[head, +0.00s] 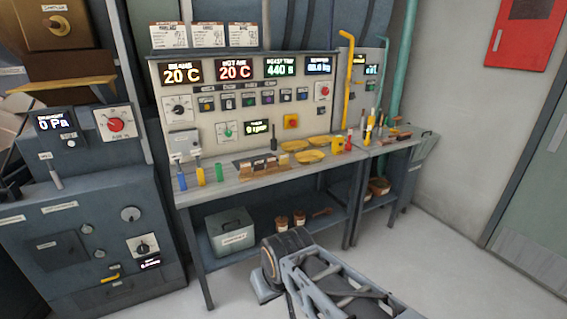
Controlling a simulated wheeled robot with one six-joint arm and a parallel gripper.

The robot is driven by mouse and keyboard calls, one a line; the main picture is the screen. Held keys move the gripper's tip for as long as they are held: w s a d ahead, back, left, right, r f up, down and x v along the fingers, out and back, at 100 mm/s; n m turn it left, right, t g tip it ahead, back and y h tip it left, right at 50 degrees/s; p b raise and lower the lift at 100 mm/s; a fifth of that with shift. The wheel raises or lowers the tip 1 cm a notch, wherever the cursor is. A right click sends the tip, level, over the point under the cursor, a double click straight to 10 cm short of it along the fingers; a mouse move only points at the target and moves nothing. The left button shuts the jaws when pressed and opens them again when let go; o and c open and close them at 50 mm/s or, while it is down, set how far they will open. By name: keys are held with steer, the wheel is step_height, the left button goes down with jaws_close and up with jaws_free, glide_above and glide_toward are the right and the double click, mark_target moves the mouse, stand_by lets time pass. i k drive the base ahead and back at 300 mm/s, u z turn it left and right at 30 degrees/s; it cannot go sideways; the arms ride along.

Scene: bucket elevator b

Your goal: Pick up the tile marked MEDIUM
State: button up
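A wooden rack (265,172) stands near the front edge of the workbench, left of the yellow trays. Several small dark tiles (259,164) stand in it side by side. Their markings are too small to read, so I cannot tell which one is marked MEDIUM. My arm shows at the bottom centre, low in front of the bench and well apart from the rack. I cannot make out any gripper fingers in this view.
The workbench (228,186) also holds blue, yellow and green handles at left and yellow trays (310,156) at right. A control panel (245,100) rises behind. A grey box (230,232) and small jars sit on the lower shelf. The floor at right is clear.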

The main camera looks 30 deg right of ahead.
mark_target(271, 161)
steer(key=u, duration=0.15)
steer(key=i, duration=1.75)
steer(key=z, duration=0.5)
